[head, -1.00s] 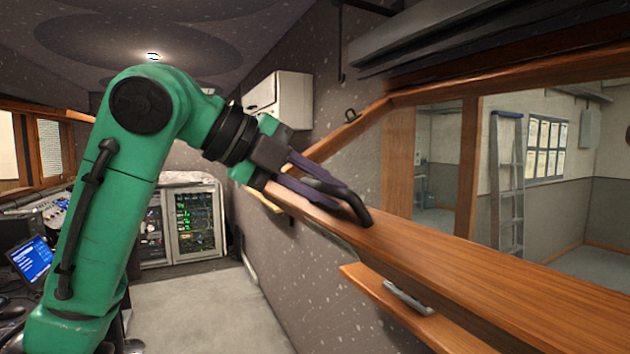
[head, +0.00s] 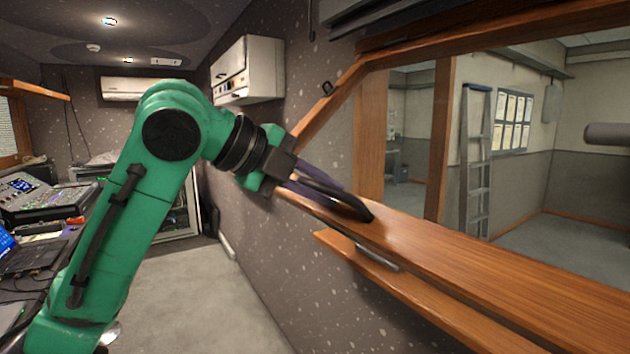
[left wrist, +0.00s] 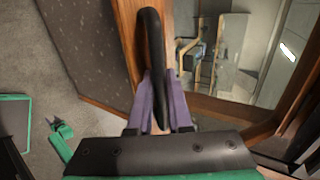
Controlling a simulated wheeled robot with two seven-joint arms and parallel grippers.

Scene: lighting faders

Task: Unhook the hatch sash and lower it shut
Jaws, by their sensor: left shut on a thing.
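The hatch sash shows as a wide wooden rail (head: 470,265) running along the wall opening. A curved black handle (head: 352,206) stands at its far end. My left gripper (head: 325,196) is shut on this handle, its purple fingers against it. In the left wrist view the handle (left wrist: 150,40) rises between the fingers (left wrist: 160,105), beside the sash's wooden edge (left wrist: 125,20). A small dark hook (head: 327,88) sits high by the sloping frame piece; it looks empty. My right gripper is not in view.
A wooden ledge (head: 430,298) lies just below the rail, with a metal piece (head: 377,258) between them. Beyond the opening stands a ladder (head: 474,160). A white wall cabinet (head: 247,70) hangs behind my arm. A desk with a mixer (head: 40,200) is at left; the floor between is clear.

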